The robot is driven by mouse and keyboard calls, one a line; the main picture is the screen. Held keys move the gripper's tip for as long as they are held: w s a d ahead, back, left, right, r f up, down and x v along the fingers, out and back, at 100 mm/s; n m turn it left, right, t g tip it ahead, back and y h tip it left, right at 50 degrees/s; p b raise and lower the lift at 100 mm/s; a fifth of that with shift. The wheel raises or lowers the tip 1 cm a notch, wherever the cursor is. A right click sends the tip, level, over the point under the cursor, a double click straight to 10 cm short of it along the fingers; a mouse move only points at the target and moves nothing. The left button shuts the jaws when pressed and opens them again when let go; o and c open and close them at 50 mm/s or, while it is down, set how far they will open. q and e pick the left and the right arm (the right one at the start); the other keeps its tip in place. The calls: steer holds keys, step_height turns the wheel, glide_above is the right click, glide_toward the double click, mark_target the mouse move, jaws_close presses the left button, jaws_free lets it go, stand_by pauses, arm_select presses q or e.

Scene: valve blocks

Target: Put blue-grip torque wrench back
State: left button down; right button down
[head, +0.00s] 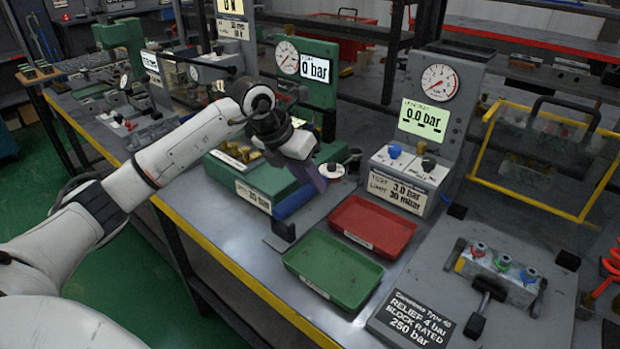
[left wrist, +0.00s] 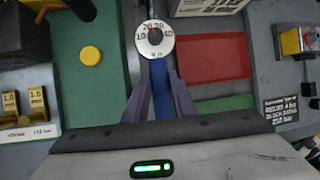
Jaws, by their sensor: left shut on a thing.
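The blue-grip torque wrench (head: 294,202) has a blue handle and a round white dial head. My left gripper (head: 318,178) is shut on it at the right side of the green test stand. In the left wrist view, the purple fingers of the gripper (left wrist: 161,98) sit on both sides of the blue grip (left wrist: 160,88). The dial (left wrist: 154,40) lies just beyond the fingertips. In the head view the fingers hide part of the wrench. I cannot tell whether it touches the bench or a holder. My right gripper is in neither view.
A small black block (head: 284,231) stands in front of the wrench's handle. Red (head: 374,225) and green (head: 332,269) trays lie to the right. A gauge box (head: 405,182) stands behind the red tray, and a valve block (head: 500,270) at the right. The green test stand (head: 255,186) is close left.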

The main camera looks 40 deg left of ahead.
arm_select(q)
steer(key=shift+f+b, duration=0.35)
steer(key=shift+f, duration=0.2)
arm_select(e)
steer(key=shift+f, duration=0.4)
arm_select(q)
steer(key=shift+f+b, duration=0.65)
steer(key=shift+f, duration=0.3)
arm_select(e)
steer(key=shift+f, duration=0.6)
arm_select(q)
steer(key=c, duration=1.5)
jaws_free()
steer(key=shift+o, duration=0.5)
steer(key=shift+f, duration=0.15)
steer(key=shift+v, duration=1.2)
steer(key=v, duration=0.8)
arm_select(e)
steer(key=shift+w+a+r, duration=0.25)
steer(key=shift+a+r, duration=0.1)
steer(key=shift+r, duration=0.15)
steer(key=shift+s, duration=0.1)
